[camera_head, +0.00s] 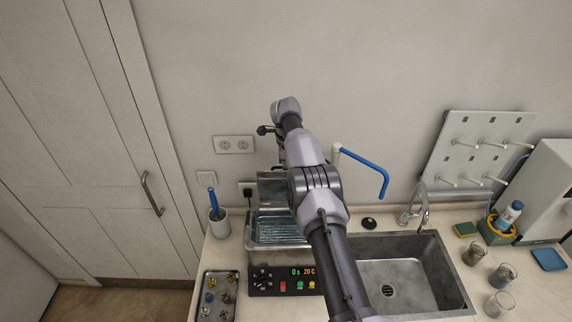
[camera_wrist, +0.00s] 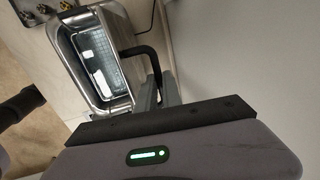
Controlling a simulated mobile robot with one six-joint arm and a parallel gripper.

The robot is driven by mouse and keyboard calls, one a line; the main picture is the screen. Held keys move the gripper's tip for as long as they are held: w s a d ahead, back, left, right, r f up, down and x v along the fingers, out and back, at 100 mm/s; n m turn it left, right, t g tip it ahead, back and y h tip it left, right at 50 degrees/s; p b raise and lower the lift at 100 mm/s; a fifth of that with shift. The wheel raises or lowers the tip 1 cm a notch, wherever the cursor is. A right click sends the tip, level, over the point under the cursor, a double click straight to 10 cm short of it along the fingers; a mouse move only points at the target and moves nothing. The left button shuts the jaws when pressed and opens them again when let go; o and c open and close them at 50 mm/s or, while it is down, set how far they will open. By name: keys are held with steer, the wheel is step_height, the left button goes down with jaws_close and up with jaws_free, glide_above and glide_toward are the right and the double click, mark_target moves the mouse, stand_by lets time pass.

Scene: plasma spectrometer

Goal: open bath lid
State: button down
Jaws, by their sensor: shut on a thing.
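The metal bath (camera_head: 250,236) stands on the counter with its inside showing, a wire-like rack or ribbed floor in it. Its lid (camera_head: 272,188) is raised at the back edge, standing steeply up near the wall. In the wrist view the open bath (camera_wrist: 68,60) lies beyond my fingers. A black curved lid handle (camera_wrist: 143,50) reaches to my gripper (camera_wrist: 158,92), which is shut on it. In the head view my arm hides most of the grip.
A control panel (camera_head: 283,281) fronts the bath. A metal tray (camera_head: 218,296) with small parts and a cup (camera_head: 219,226) with a blue-handled tool are left. A sink (camera_head: 440,272), a blue bent pipe (camera_head: 372,168) and several beakers are right. The wall is close behind.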

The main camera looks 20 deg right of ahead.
steer(key=c, duration=1.5)
jaws_free()
steer(key=shift+f, duration=0.1)
steer(key=s+a+r+b, duration=0.1)
steer(key=s+r, duration=0.2)
steer(key=r, duration=1.4)
steer(key=shift+a, duration=0.2)
